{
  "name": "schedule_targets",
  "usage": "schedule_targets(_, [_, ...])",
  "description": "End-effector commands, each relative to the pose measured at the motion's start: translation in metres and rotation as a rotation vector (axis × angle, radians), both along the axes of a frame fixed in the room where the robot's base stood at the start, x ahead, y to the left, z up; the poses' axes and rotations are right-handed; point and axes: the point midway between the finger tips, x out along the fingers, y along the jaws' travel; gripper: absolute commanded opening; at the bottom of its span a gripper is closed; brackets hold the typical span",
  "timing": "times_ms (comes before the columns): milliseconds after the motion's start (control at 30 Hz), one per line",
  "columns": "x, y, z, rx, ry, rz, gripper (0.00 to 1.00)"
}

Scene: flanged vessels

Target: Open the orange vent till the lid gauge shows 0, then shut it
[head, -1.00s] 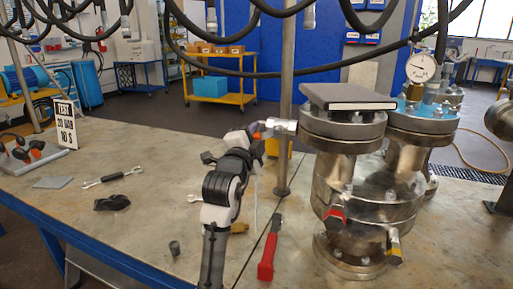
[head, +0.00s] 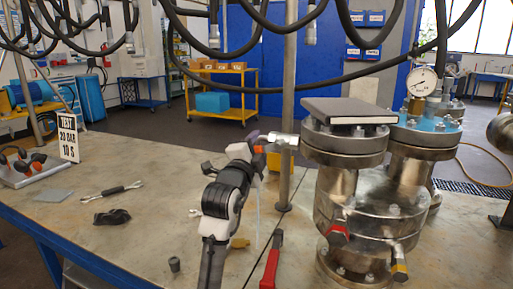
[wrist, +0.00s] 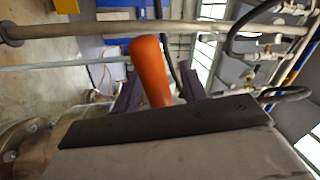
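The steel vessel (head: 345,200) stands at the right of the bench, with a dark flat block on its top flange. A silver fitting (head: 284,141) sticks out from its left side near the top. The orange vent handle (head: 259,149) shows small beside my gripper (head: 257,141). In the wrist view the orange handle (wrist: 150,70) lies between the two dark purple fingers of my gripper (wrist: 158,90). A gap shows on the handle's right side; contact on its left is unclear. The white round gauge (head: 422,82) stands behind the block; its reading is too small to read.
A red-handled tool (head: 271,262), a wrench (head: 112,190) and a black item (head: 112,216) lie on the bench. A test sign (head: 68,138) stands at the left. A steel post (head: 287,100) rises close behind my gripper. Black hoses hang above. The middle-left bench is mostly clear.

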Motion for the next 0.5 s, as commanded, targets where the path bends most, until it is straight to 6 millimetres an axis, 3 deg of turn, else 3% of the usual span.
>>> schedule_targets(267, [-0.008, 0.002, -0.003, 0.0, 0.0, 0.0, 0.43])
schedule_targets(500, [-0.054, 0.015, -0.013, 0.0, -0.002, 0.003, 0.43])
